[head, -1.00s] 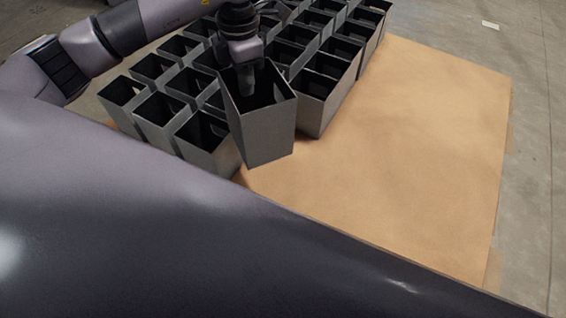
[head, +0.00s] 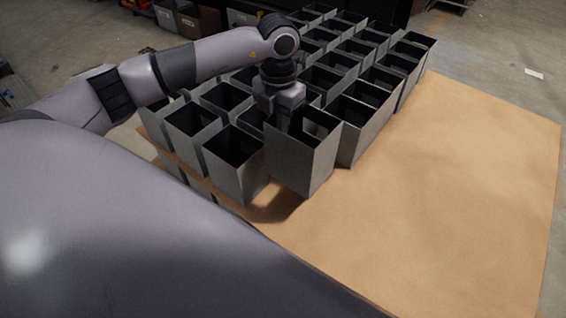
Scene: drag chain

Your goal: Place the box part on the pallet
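In the head view, a grey open-topped box part (head: 300,163) hangs from my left gripper (head: 284,122), which reaches down to its far upper rim. The box is upright, with a shadow on the board under it. It is close to the neighbouring boxes; I cannot tell whether it touches them. The fingertips are partly hidden by the box wall, and the gripper appears shut on that wall. The pallet's tan top (head: 455,190) lies under the boxes and is bare on the right. My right gripper is out of view.
Several grey boxes (head: 238,172) stand in tight rows to the left and behind the held box. Storage bins (head: 178,20) stand at the back. The board's right and front parts are free.

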